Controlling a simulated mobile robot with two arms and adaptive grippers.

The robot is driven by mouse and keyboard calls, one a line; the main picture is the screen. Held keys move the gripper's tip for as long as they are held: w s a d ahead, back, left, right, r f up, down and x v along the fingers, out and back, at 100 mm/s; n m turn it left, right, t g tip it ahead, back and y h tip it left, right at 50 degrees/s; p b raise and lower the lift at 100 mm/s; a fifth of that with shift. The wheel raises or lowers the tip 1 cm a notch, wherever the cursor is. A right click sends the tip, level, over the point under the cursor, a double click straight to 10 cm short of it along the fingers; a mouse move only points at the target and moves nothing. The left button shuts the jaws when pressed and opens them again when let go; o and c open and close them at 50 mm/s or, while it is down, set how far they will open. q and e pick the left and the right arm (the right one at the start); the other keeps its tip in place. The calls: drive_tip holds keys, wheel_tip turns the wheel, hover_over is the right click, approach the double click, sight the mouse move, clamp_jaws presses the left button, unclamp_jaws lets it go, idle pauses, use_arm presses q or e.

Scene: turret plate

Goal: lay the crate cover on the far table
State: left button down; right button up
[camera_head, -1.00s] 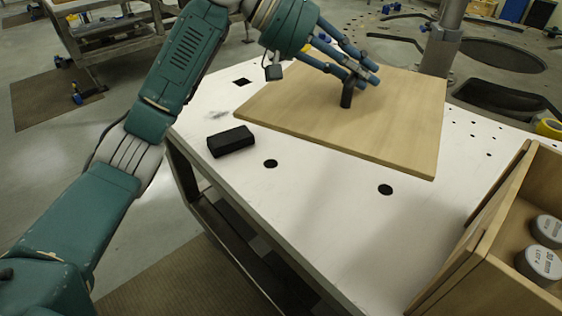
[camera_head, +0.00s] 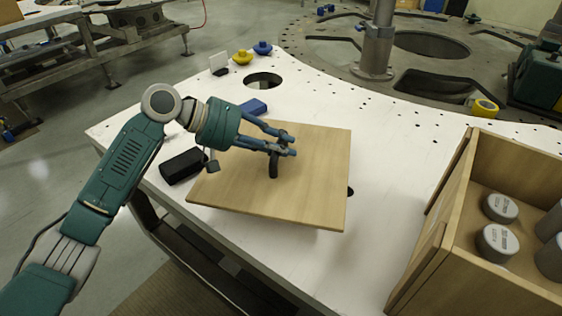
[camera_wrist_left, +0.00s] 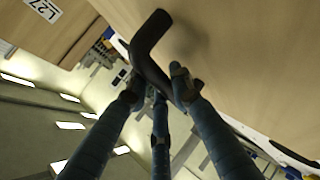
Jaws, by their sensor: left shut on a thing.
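The crate cover is a flat square wooden board (camera_head: 315,180) with a black upright handle (camera_head: 273,166) in its middle. In the head view it appears over the white table (camera_head: 385,215), near the left side. I cannot tell for certain whether it touches the tabletop. My left gripper (camera_head: 281,146) is shut on the handle from the left. The left wrist view shows the bent black handle (camera_wrist_left: 150,50) between the fingers, with the board's wood (camera_wrist_left: 235,60) behind it. My right gripper is not in view.
The open wooden crate (camera_head: 450,200) with several grey cylinders (camera_head: 497,243) stands at the right. A black box (camera_head: 183,166) is close to the board's left edge, a blue block (camera_head: 253,107) behind. Another metal-framed table (camera_head: 95,38) stands at the far upper left across open floor.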

sight(282, 160)
use_arm(q)
drive_tip(key=shift+f, duration=0.75)
wheel_tip(282, 160, down, 4)
drive_tip(key=shift+r+p, duration=0.1)
drive_tip(key=shift+p, duration=0.3)
drive_tip(key=shift+w, duration=0.1)
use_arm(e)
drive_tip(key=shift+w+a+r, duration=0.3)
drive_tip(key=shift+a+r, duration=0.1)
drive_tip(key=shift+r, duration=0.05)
use_arm(q)
drive_tip(key=shift+f, duration=0.25)
drive_tip(key=c, duration=1.5)
unclamp_jaws()
drive_tip(key=shift+f, duration=0.15)
drive_tip(key=shift+c, duration=0.2)
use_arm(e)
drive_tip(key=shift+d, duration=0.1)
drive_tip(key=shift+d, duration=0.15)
